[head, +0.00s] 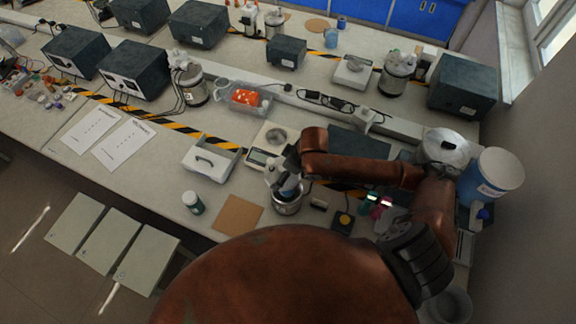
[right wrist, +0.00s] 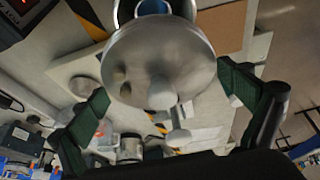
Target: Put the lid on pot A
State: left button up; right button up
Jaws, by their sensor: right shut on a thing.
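A round metal lid (right wrist: 155,65) with a pale knob (right wrist: 161,95) is in front of my right gripper (right wrist: 165,98) in the right wrist view. The green fingers stand at opposite sides of the lid, shut on it. In the head view my right gripper (head: 284,184) is directly above a small metal pot (head: 287,208). Part of a pot (right wrist: 153,8) with a bluish inside shows beyond the lid's edge in the wrist view. The gripper hides much of the lid in the head view. My left gripper is out of view.
A scale (head: 264,157) stands behind. A black box with a yellow button (head: 343,221) is right. A blue bucket (head: 484,181) stands far right.

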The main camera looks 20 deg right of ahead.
jog(key=shift+s+d+n+g+y+p, duration=0.2)
jog(key=shift+s+n+g+y+p, duration=0.15)
jog(key=shift+n+p, duration=0.7)
jog(key=shift+s+d+f+p, duration=0.1)
jog(key=shift+s+f+p, duration=0.05)
jog(key=shift+s+p, duration=0.5)
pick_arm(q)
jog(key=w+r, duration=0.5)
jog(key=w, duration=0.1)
pick_arm(e)
jog(key=shift+f+n, duration=0.1)
jog(key=shift+n, duration=0.15)
jog(key=shift+f, duration=0.2)
jog(key=f+b, duration=0.2)
jog(key=b, duration=0.1)
jog(key=shift+w+f+b, duration=0.1)
jog(key=shift+f+b, duration=0.85)
jog(key=shift+b, duration=0.25)
jog(key=shift+f, duration=0.55)
pick_arm(q)
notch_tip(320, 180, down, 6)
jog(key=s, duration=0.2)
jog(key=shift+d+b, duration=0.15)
jog(key=shift+b, duration=0.15)
pick_arm(e)
jog(key=shift+f, duration=0.5)
